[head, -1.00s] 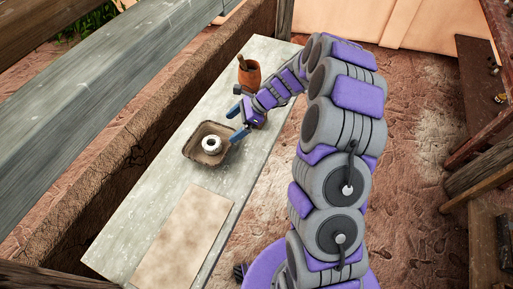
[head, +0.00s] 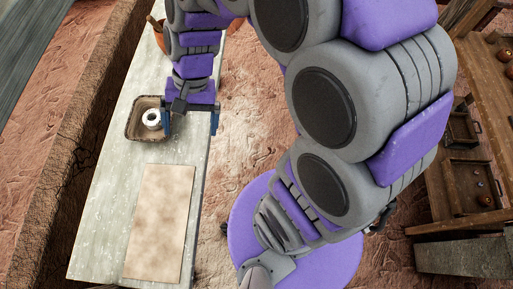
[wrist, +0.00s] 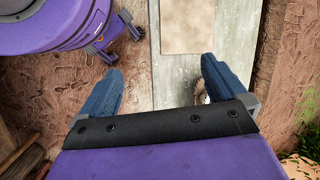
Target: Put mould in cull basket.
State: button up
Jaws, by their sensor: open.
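A small white ring-shaped piece with a dark centre (head: 152,119) sits in a shallow brown square tray (head: 134,131) on the bench. I cannot tell whether the ring is the mould or the tray is the cull basket. My gripper (head: 191,122) is open and empty, just right of the ring, with its fingers straddling the tray's right side and the bench's right edge in the picture. In the wrist view, my gripper (wrist: 160,68) shows its two blue fingers spread, with nothing between them but bench and ground. The right finger mostly hides the tray there.
The pale bench (head: 105,212) carries a flat beige board (head: 160,225) in front of the tray. An orange pot (head: 158,35) at the back is partly hidden by my arm. A mud wall (head: 65,150) runs along the left. Wooden shelves (head: 468,150) with small items stand right.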

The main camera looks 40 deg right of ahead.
jog(key=s+d+r+n+h, duration=0.1)
jog(key=s+d+n+h, duration=0.1)
jog(key=s+d, duration=0.2)
jog(key=s+d+n+h, duration=0.2)
jog(key=s+d+n, duration=0.1)
jog(key=s, duration=0.8)
jog(key=shift+d+r, duration=0.35)
jog(key=shift+d, duration=0.05)
jog(key=shift+a, duration=0.1)
dwell(0.3)
